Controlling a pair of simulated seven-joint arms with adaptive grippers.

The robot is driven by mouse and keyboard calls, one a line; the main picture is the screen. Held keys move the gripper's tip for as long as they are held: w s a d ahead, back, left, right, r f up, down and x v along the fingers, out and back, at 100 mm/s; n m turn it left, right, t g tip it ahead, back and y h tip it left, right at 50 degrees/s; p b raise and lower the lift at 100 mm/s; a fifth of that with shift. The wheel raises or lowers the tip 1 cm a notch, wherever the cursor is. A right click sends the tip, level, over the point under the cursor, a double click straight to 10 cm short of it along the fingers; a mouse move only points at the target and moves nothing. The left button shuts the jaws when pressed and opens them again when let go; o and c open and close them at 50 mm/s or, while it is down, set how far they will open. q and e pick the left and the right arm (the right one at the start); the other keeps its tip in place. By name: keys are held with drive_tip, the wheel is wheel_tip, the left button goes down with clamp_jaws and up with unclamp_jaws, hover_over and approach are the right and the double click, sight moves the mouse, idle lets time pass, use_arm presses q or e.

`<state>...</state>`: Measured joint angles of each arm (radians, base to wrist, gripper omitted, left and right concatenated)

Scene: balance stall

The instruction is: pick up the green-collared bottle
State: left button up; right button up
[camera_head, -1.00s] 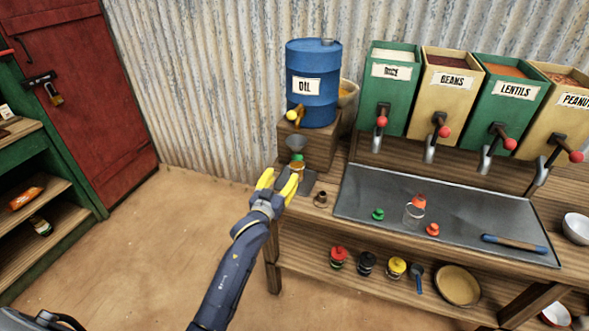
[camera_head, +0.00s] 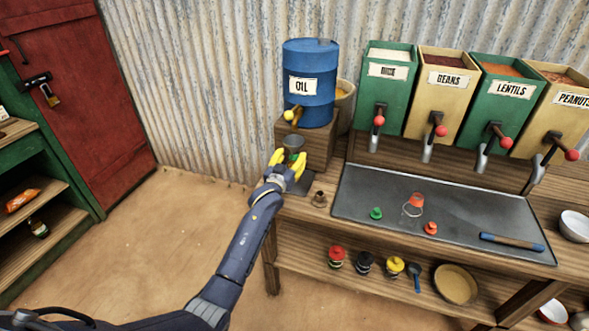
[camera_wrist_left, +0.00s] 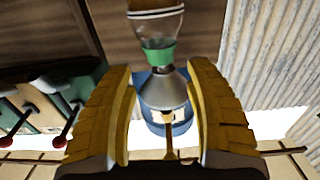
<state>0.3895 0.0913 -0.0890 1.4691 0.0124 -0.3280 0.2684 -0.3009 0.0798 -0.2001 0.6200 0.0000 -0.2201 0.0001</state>
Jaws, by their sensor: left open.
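The green-collared bottle is a clear bottle with a green band (camera_wrist_left: 159,54) at its neck and brownish contents. It appears upside down in the wrist view. A grey metal funnel (camera_wrist_left: 163,92) sits at its mouth, and the funnel (camera_head: 294,142) also shows in the head view under the oil drum's tap. My left gripper (camera_head: 288,163) is open at the bottle stand. Its yellow fingers (camera_wrist_left: 162,115) lie either side of the funnel and collar in the wrist view, with gaps visible. In the head view they hide most of the bottle. My right gripper is not in view.
The blue oil drum (camera_head: 310,85) with its yellow-knobbed tap stands on a wooden block (camera_head: 320,145) just behind. The grey tray (camera_head: 460,215) holds a red-collared clear container (camera_head: 413,206), loose caps and a blue-handled tool.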

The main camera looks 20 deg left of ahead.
sight(293, 152)
use_arm(q)
drive_tip(key=shift+w, duration=2.2)
drive_tip(key=shift+r, duration=0.1)
clamp_jaws()
